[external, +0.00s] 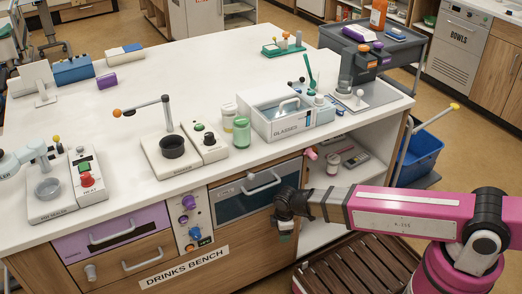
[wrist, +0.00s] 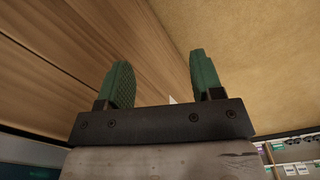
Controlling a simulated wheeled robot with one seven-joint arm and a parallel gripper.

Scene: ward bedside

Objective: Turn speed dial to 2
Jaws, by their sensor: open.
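No label reading "speed" can be made out, so I cannot tell which dial is the speed dial. A front panel (external: 196,222) on the drinks bench carries purple knobs (external: 188,202) and a blue knob (external: 194,234). On the bench top, a small white control box (external: 210,150) with a dark knob stands beside a stirrer-like device (external: 171,165) with a black cup. My gripper (external: 285,232) hangs low in front of the wooden bench front, right of the panel and apart from it. In the wrist view its green fingers (wrist: 163,80) are spread and empty.
An oven-like door (external: 245,203) with a bar handle is close to my gripper. Drawers with handles (external: 118,233) jut out left of the panel. An open shelf (external: 345,165) holds jars at right. A slatted wooden platform (external: 350,270) lies below my arm.

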